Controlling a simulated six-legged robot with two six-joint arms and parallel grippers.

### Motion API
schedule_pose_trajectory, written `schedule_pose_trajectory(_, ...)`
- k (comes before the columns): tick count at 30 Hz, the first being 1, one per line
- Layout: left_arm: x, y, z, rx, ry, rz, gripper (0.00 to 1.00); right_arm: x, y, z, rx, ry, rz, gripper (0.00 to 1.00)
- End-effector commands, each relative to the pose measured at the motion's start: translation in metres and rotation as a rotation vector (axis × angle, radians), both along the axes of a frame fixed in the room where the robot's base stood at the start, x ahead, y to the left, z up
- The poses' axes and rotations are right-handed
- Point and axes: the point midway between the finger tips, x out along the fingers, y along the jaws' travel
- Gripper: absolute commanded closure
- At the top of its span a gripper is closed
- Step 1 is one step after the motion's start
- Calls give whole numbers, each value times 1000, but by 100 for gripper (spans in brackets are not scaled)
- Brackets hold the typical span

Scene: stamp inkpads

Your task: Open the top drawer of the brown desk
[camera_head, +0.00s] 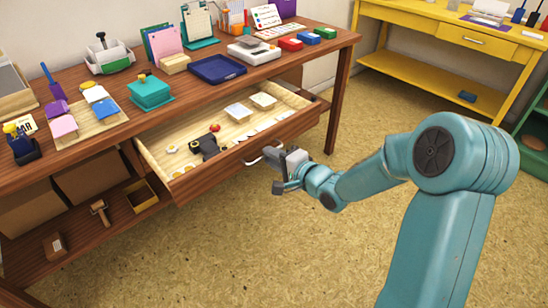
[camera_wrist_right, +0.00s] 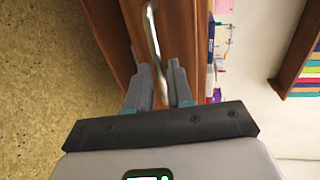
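The brown desk (camera_head: 300,42) stands along the wall in the head view. Its top drawer (camera_head: 232,158) is pulled well out, and its inside shows. The curved metal drawer handle (camera_head: 257,160) is on the drawer front. My right gripper (camera_head: 278,165) is at this handle. In the right wrist view the handle (camera_wrist_right: 152,38) runs down between the fingertips of my right gripper (camera_wrist_right: 160,80), with the fingers close on both sides of it. The contact itself is partly hidden. My left gripper is not in view.
The drawer holds pale boxes (camera_head: 238,112), a dark stamp (camera_head: 205,147) and several small items. Inkpads, a blue tray (camera_head: 216,69) and stationery stand on the desktop. A yellow table (camera_head: 400,12) is at the back right. The floor before the desk is clear.

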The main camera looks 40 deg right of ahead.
Motion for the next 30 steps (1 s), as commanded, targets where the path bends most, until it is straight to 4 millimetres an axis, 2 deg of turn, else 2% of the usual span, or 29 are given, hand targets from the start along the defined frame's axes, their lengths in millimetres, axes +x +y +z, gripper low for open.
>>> schedule_pose_trajectory(9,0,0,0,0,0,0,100,-2,0,0,0,1,0,64)
schedule_pose_trajectory(13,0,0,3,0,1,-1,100,-12,-2,3,-1,2,-2,64)
schedule_pose_trajectory(17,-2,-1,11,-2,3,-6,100,-37,-4,10,0,3,-5,64)
schedule_pose_trajectory(25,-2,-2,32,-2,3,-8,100,-109,-10,26,0,3,-8,64)
schedule_pose_trajectory(27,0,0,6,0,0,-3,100,-115,-10,16,-6,-7,0,64)
schedule_pose_trajectory(30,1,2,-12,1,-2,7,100,-124,-11,18,-5,-8,2,64)
